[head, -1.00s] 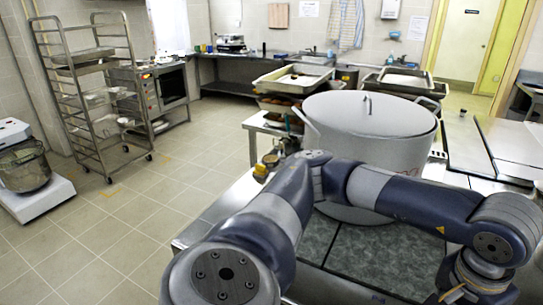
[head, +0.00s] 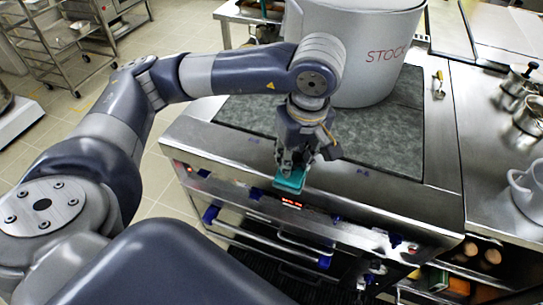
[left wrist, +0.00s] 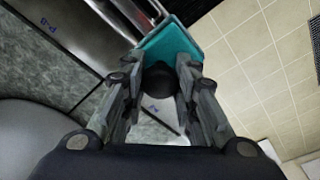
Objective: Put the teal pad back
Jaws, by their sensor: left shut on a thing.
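The teal pad (head: 290,181) is in the grip of my left gripper (head: 294,160), at the front edge of the steel range in the head view. The left wrist view also shows the teal pad (left wrist: 170,45), beyond the fingertips (left wrist: 160,80), with a dark round part between the fingers. The pad's underside is hidden, and I cannot tell whether it touches the range. My right gripper is not in view.
A large stockpot (head: 360,50) marked STOCK stands on the grey mottled top (head: 375,145) behind the gripper. A steel counter (head: 490,170) with small pots lies to the right. The range's front (head: 270,205) has drawers and handles. Tiled floor (head: 165,190) is open at left.

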